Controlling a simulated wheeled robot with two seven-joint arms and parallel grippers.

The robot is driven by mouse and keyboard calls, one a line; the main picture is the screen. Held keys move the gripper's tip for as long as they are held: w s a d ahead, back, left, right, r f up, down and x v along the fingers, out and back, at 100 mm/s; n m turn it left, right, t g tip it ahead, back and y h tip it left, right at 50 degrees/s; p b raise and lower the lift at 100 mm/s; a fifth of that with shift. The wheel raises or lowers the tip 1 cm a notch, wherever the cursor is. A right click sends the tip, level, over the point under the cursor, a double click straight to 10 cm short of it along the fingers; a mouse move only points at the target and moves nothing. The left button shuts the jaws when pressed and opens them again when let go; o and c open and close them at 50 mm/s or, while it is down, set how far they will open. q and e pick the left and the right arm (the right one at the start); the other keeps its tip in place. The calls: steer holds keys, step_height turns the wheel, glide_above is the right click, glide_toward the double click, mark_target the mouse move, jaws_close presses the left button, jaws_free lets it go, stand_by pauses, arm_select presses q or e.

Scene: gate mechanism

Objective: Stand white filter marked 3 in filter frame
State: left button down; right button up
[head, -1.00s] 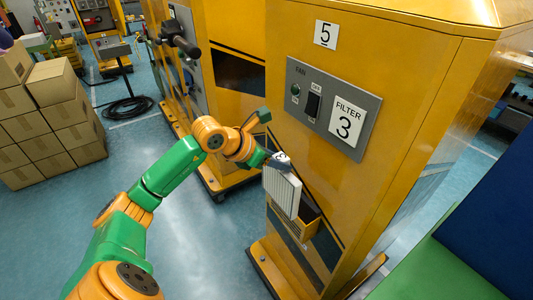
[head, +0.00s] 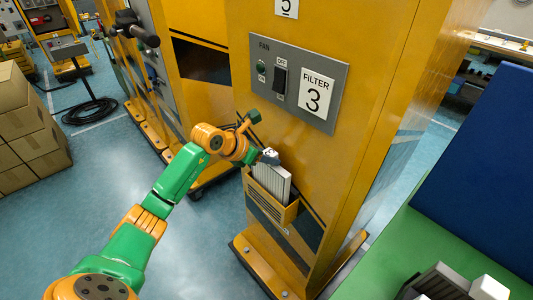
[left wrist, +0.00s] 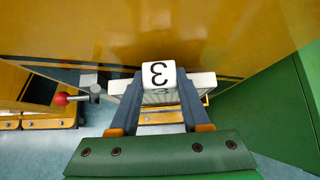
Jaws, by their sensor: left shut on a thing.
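The white filter marked 3 (head: 274,184) stands about upright at the yellow filter frame (head: 268,211) on the machine's front. Its lower part is hidden behind the frame's front wall; I cannot tell whether it rests on the bottom. My left gripper (head: 269,157) is shut on the filter's top tab. In the left wrist view the tab with the 3 (left wrist: 158,75) sits between the fingers, the pleated filter body (left wrist: 204,84) shows beside them, and part of the filter frame (left wrist: 160,118) shows below. My right gripper is not in view.
The yellow machine has a grey fan panel (head: 262,91) with a switch and a FILTER 3 label (head: 318,94). A green surface (head: 395,245) at right bears grey and white blocks (head: 440,283), beside a blue panel (head: 485,170). Cardboard boxes (head: 30,135) stand at left.

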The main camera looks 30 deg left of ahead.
arm_select(q)
steer(key=shift+f+b, duration=2.35)
steer(key=shift+f, duration=1)
steer(key=shift+c, duration=1.4)
jaws_free()
steer(key=shift+s+r, duration=0.1)
steer(key=b, duration=0.2)
glide_toward(267, 173)
steer(key=a+x, duration=0.1)
steer(key=x, duration=0.2)
steer(key=shift+s+d+r, duration=0.1)
steer(key=shift+d, duration=0.3)
